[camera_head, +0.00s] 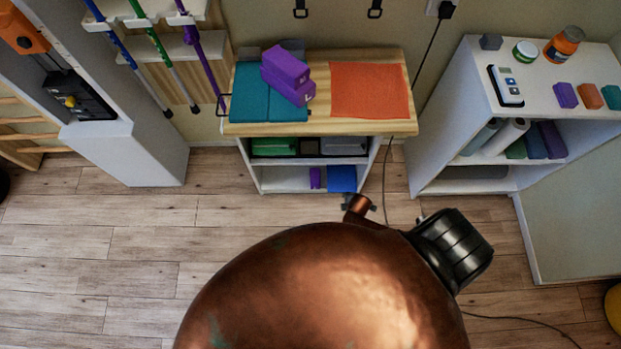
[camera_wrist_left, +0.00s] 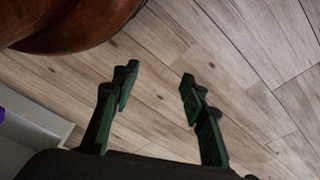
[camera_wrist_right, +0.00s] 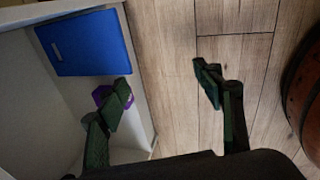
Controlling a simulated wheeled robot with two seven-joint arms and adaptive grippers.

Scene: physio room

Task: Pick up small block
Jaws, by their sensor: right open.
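A small purple block (camera_head: 315,178) stands on the bottom shelf of the wooden-topped unit, left of a blue block (camera_head: 342,178). In the right wrist view the purple block (camera_wrist_right: 101,94) is partly hidden behind my right gripper's left finger, near the larger blue block (camera_wrist_right: 88,43). My right gripper (camera_wrist_right: 160,80) is open, with bare floor showing between its fingers. My left gripper (camera_wrist_left: 158,80) is open and empty over the floor. Neither gripper's fingers can be made out in the head view. Other small blocks, purple (camera_head: 565,95), orange (camera_head: 587,96) and teal (camera_head: 611,97), sit on the right shelf top.
The white right shelf (camera_head: 470,83) carries jars, a device and rolled mats. A black cable hangs between the units. The floor (camera_head: 110,225) at left is clear.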

